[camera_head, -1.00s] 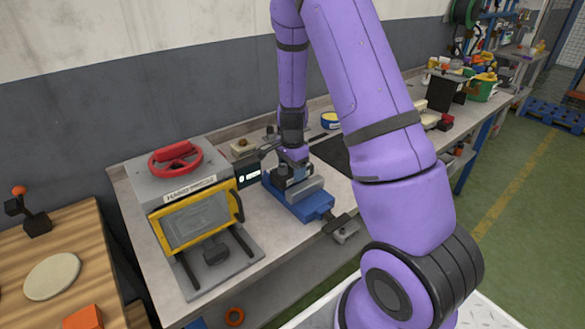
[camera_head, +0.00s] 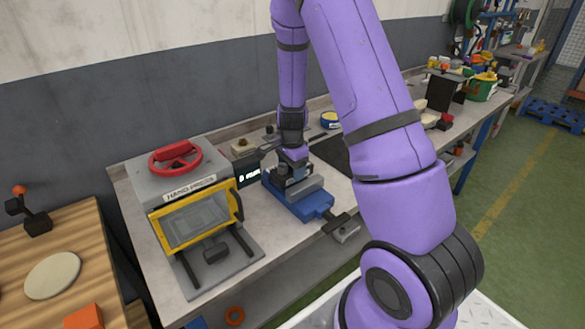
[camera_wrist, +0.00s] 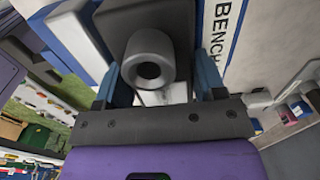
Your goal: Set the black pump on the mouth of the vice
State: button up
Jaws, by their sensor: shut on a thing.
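The blue vice (camera_head: 312,208) with its grey jaw lies on the bench, right of the hand press; its blue and grey parts also show in the wrist view (camera_wrist: 72,50). My gripper (camera_head: 292,168) points down at the vice. In the wrist view my gripper (camera_wrist: 155,88) has its blue-sided fingers on either side of a dark block with a round grey hollow end, which I take for the pump (camera_wrist: 148,45). The gripper is shut on it. The pump is at or just over the vice jaws; whether it touches them is hidden.
The hand press (camera_head: 190,215) with a red wheel stands close on the left. A small black display box (camera_head: 248,172) sits between press and vice. A dark mat (camera_head: 332,153) lies behind. A wooden table (camera_head: 75,245) is at far left.

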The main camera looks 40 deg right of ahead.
jog(key=shift+s+a+f, duration=0.25)
jog(key=shift+s+f, duration=0.3)
jog(key=shift+f, duration=0.3)
jog(key=o, duration=1.2)
jog(key=shift+r, duration=0.1)
jog(key=shift+o, duration=0.8)
jog(key=shift+w+r, duration=0.15)
jog(key=shift+r, duration=0.3)
jog(key=shift+w+d+r+g, duration=0.1)
jog(key=shift+w+r+g, duration=0.25)
jog(key=shift+r, duration=0.35)
jog(key=shift+d+r, duration=0.15)
jog(key=shift+r, duration=2.05)
